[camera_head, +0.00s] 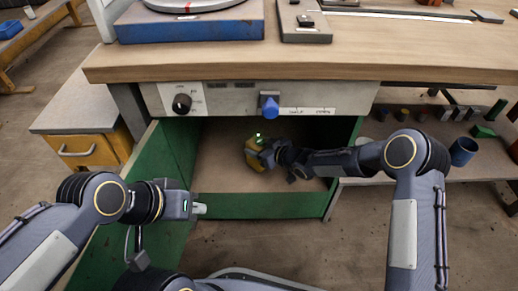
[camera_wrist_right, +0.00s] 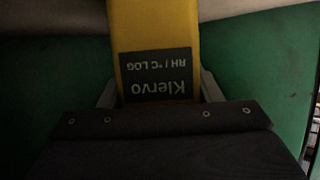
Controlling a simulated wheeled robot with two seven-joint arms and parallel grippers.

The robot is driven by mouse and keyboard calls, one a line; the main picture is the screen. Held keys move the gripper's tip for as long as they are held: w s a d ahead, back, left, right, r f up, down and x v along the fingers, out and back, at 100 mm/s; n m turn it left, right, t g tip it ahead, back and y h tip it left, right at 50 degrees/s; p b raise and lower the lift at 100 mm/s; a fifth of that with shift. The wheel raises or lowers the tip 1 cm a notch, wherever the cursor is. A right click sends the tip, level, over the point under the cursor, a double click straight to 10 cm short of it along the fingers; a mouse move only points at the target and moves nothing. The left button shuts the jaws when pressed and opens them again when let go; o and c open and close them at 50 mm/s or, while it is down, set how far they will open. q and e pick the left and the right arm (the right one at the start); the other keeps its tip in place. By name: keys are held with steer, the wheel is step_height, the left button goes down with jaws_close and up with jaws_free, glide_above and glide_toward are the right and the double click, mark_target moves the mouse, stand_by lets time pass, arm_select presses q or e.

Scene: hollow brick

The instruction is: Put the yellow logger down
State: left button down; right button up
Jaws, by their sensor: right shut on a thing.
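The yellow logger (camera_head: 254,160) is in my right gripper (camera_head: 264,150), inside the open green drawer (camera_head: 262,206) under the bench. In the right wrist view the logger (camera_wrist_right: 155,25) lies between the two fingers, with its dark label reading "Klervo RH / °C LOG" upside down. The right gripper (camera_wrist_right: 158,92) is shut on it. I cannot tell whether the logger touches the drawer floor. My left gripper (camera_head: 200,209) is over the drawer's left front area, apart from the logger; its fingers are too small to judge.
The wooden bench top (camera_head: 300,62) overhangs the drawer, with a control panel (camera_head: 235,99) carrying a black knob (camera_head: 182,103) and a blue knob (camera_head: 269,105). A yellow drawer unit (camera_head: 88,151) stands left. A low shelf (camera_head: 475,170) with small blocks and a blue cup (camera_head: 463,151) is right.

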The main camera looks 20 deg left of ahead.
steer(key=shift+f+b, duration=0.15)
steer(key=shift+b, duration=0.15)
steer(key=o, duration=1.2)
steer(key=shift+r+p, duration=0.35)
steer(key=shift+s+d+r, duration=0.15)
steer(key=shift+d, duration=0.15)
steer(key=shift+p+v, duration=1.95)
steer(key=shift+v, duration=3.65)
steer(key=shift+s, duration=0.1)
